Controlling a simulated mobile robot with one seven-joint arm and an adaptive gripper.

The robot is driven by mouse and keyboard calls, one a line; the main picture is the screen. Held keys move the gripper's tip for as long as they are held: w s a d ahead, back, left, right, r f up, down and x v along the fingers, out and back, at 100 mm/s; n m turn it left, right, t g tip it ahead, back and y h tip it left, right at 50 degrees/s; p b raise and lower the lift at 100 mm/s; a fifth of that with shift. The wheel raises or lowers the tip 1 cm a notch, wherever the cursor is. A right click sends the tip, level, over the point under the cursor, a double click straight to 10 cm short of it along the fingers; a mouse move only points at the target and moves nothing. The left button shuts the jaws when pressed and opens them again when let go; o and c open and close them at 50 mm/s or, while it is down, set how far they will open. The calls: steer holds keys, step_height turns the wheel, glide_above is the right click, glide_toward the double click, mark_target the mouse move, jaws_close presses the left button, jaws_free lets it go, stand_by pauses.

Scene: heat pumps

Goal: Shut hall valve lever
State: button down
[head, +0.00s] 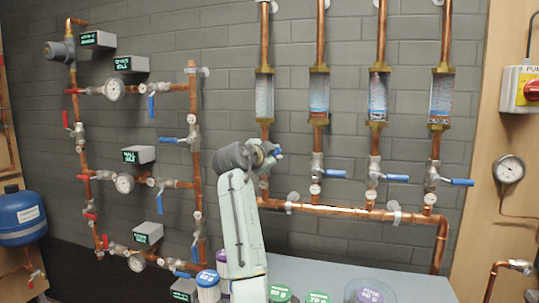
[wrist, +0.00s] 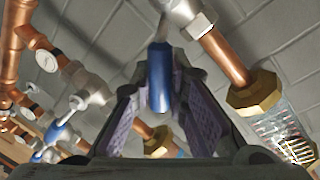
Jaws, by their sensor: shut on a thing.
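My gripper (head: 274,152) is in front of the leftmost of the glass-metered vertical pipes in the head view. In the wrist view my gripper (wrist: 158,88) has its two ridged fingers on either side of a blue lever handle (wrist: 160,75) and is shut on it. The handle's stem meets a silver valve body (wrist: 185,15) on a copper pipe. In the head view only a small blue piece of this lever (head: 278,154) shows past the gripper, and its valve is mostly hidden. I cannot read the signs well enough to tell which lever is the hall one.
Other blue levers (head: 332,173) (head: 398,178) (head: 462,182) stick out to the right, across their vertical pipes. A copper manifold (head: 340,211) runs below. Red and blue levered valves with gauges (head: 124,183) and dark signs (head: 138,155) are at left. Coloured-lidded jars (head: 318,297) stand below.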

steer(key=shift+s+d+f+m+y+b, duration=0.1)
steer(key=shift+d+f+m+y, duration=0.3)
steer(key=shift+f+m, duration=0.65)
steer(key=shift+s+d+f+m+y+b, duration=0.2)
steer(key=shift+f+m+y, duration=0.3)
steer(key=shift+m, duration=0.9)
steer(key=shift+d+f+m+y+b, duration=0.1)
steer(key=shift+d+f+m+y, duration=0.25)
steer(key=shift+f+m, duration=0.75)
steer(key=shift+r+m, duration=0.1)
steer(key=shift+m, duration=0.15)
steer(key=c, duration=1.6)
jaws_free()
steer(key=shift+r, duration=0.1)
steer(key=shift+o, duration=0.2)
steer(key=shift+r, duration=0.1)
steer(key=shift+s+a, duration=0.1)
steer(key=v, duration=1.1)
steer(key=shift+s, duration=0.45)
